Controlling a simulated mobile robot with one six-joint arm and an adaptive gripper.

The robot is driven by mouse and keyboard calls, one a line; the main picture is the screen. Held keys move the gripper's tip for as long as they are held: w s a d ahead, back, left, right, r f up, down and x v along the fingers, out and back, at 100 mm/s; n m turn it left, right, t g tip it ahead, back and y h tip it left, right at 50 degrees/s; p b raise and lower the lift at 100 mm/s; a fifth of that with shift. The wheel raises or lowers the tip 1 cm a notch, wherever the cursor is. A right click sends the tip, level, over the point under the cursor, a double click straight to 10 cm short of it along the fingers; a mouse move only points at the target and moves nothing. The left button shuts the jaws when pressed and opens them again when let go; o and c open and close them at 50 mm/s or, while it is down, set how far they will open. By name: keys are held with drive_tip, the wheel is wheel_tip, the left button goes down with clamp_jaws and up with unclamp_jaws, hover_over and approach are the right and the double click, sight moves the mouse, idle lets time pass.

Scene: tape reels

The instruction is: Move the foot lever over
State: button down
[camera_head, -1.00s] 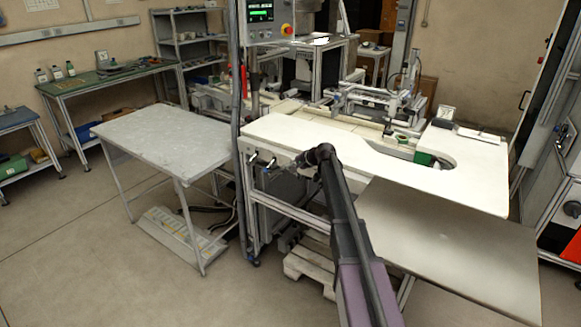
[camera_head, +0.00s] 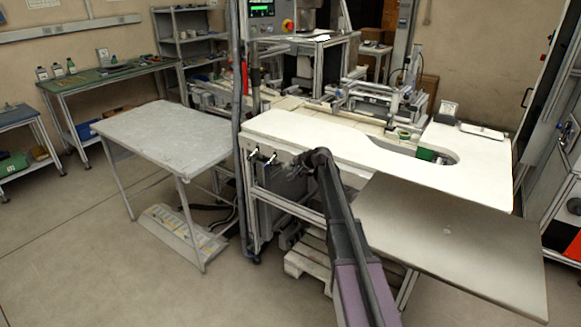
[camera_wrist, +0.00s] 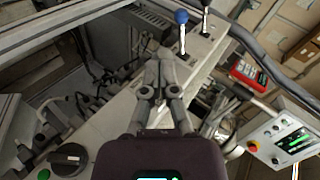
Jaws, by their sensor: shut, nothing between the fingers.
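Two small levers stand on the front rail of the white work table. In the wrist view one has a blue knob (camera_wrist: 181,17) and the other, to its right, has a dark knob (camera_wrist: 206,4). In the head view they show small as a left lever (camera_head: 253,153) and a right lever (camera_head: 271,158). I cannot tell which is the foot lever. My gripper (camera_wrist: 166,58) is shut and empty, its fingertips pointing towards the blue-knobbed lever with a gap left. In the head view my gripper (camera_head: 298,164) is just right of the levers.
A black rotary knob (camera_wrist: 69,159) and a green button (camera_wrist: 44,174) sit on the same rail. A control panel (camera_wrist: 284,138) and a red box (camera_wrist: 247,73) are at the right. The white table top (camera_head: 310,128) lies above the rail; a grey table (camera_head: 160,130) stands left.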

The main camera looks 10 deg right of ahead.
drive_tip(key=shift+s+a+f+n+t+h+b, duration=0.1)
drive_tip(key=shift+f+n+t+h+b, duration=0.4)
drive_tip(key=shift+f+b, duration=0.2)
drive_tip(key=shift+r, duration=0.25)
drive_tip(key=shift+r+p, duration=0.6)
drive_tip(key=shift+p, duration=0.25)
drive_tip(key=shift+s, duration=0.1)
drive_tip(key=s+a+f+p+v, duration=0.1)
drive_tip(key=p+v, duration=0.5)
drive_tip(key=v, duration=0.7)
drive_tip(key=shift+s+d+r, duration=0.2)
drive_tip(key=shift+s, duration=0.2)
